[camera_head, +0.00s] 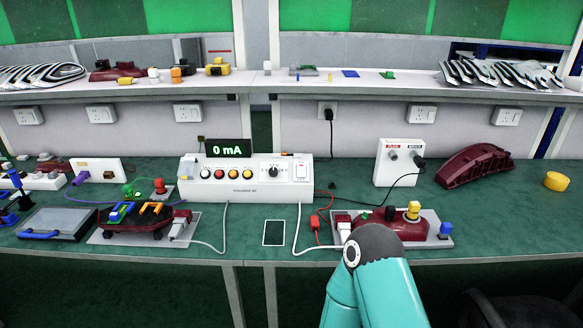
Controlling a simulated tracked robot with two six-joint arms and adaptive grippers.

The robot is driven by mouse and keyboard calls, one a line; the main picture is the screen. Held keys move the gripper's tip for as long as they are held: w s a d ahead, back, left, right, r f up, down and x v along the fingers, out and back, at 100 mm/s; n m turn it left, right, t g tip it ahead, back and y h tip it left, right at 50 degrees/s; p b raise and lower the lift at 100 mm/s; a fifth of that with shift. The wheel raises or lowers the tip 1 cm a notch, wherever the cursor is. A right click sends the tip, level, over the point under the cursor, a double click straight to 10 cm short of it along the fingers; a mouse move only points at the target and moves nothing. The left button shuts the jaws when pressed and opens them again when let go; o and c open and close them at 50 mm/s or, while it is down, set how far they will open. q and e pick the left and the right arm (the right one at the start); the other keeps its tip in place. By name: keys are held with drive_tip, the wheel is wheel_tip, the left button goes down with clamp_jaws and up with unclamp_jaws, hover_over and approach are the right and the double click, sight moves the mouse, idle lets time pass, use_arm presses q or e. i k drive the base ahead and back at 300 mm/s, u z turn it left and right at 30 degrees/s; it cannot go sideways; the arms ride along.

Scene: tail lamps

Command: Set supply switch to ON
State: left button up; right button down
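The white supply box (243,189) stands at the middle of the green bench. Its front has several round coloured buttons and a dark knob (273,172). A white switch (300,170) sits at the right end of the front; its position is too small to tell. The display (224,148) above the box reads 0 mA. A teal arm of mine comes in from the bottom right and ends over the front edge of a right-hand lamp fixture. No gripper fingers show on it. My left arm and gripper are not in view.
A dark red lamp on a grey plate (101,238) lies left. Another red lamp fixture (405,227) is partly behind my arm. White and red cables run across the bench right of the box. A dark flat pad (274,233) lies in front. A white socket box (396,164) stands behind right.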

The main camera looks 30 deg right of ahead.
sight(301, 168)
drive_tip(key=z, duration=0.1)
drive_tip(key=k, duration=1.1)
drive_tip(key=z, duration=0.4)
drive_tip(key=i, duration=0.95)
